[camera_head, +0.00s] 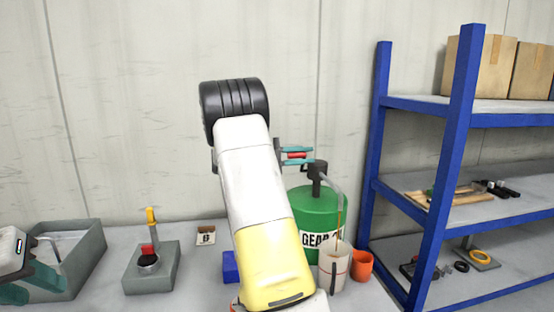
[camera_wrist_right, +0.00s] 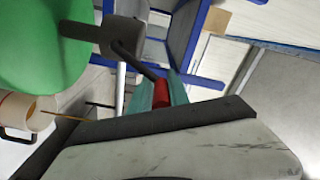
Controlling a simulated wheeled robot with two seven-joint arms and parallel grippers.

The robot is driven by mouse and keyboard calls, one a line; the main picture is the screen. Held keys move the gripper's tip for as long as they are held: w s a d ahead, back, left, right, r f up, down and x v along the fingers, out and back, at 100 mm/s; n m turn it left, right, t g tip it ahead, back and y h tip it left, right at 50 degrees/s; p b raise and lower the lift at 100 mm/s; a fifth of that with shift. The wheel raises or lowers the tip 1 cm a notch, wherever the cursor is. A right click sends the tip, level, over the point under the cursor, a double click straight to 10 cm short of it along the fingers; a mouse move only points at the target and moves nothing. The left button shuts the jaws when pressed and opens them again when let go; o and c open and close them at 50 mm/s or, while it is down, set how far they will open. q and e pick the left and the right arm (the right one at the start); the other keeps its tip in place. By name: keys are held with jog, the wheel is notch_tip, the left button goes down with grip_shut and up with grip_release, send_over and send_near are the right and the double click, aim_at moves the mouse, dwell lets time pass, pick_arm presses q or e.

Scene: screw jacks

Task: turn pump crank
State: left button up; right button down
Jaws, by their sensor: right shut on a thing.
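A green drum (camera_head: 315,212) labelled "GEAR" stands on the bench, partly hidden behind my right arm. A dark pump head (camera_head: 317,168) sits on top, with a grey spout curving right. My right gripper (camera_head: 297,155) is shut on the red crank handle (camera_head: 296,155). In the right wrist view, the handle (camera_wrist_right: 161,93) lies between the teal fingers, and a dark crank arm joins it to the pump head (camera_wrist_right: 118,36). A thin amber line runs down from the spout into a white jug (camera_head: 334,270). My left gripper (camera_head: 32,280) is low at the left edge, partly cut off.
An orange cup (camera_head: 361,265) stands right of the jug. A blue shelf rack (camera_head: 462,110) with boxes rises at the right. A grey bin (camera_head: 82,265) and a grey block (camera_head: 152,275) with a yellow-tipped lever stand left. A blue object (camera_head: 230,267) is partly behind my arm.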

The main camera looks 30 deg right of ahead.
jog(key=shift+w+r+n, duration=0.1)
jog(key=shift+w+n, duration=0.15)
jog(key=shift+n, duration=0.05)
jog(key=c, duration=1.3)
grip_release()
jog(key=shift+a, duration=0.1)
jog(key=shift+v, duration=3.85)
